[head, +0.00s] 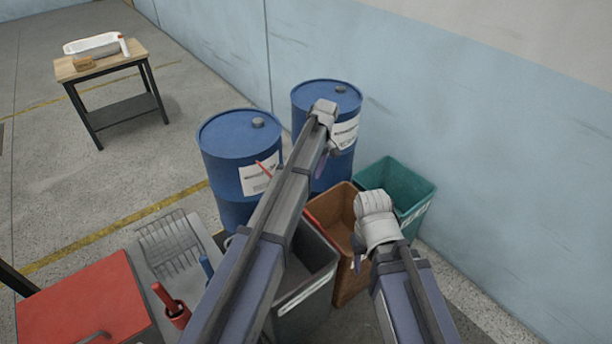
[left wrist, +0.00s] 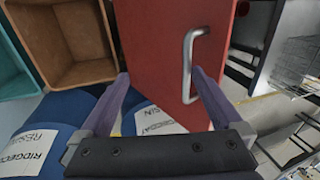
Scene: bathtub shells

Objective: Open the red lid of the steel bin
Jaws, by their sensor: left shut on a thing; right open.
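The steel bin (head: 318,292) is grey and stands at the lower middle of the head view, its top open at the right with a dark inside. The red lid (left wrist: 158,45) fills the middle of the left wrist view, with a bent steel handle (left wrist: 187,62). In the head view my left arm covers most of the lid; only thin red edges show beside the arm, so its angle is hard to tell. My left gripper (left wrist: 160,78) is shut on the red lid, its fingers at the handle's level. My right gripper (head: 359,262) is open and empty near the brown bin.
A brown bin (head: 332,205) and a teal bin (head: 417,212) stand right of the steel bin by the wall. Two blue drums (head: 225,150) stand behind. A red box (head: 75,305) and a wire rack (head: 170,240) are at left.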

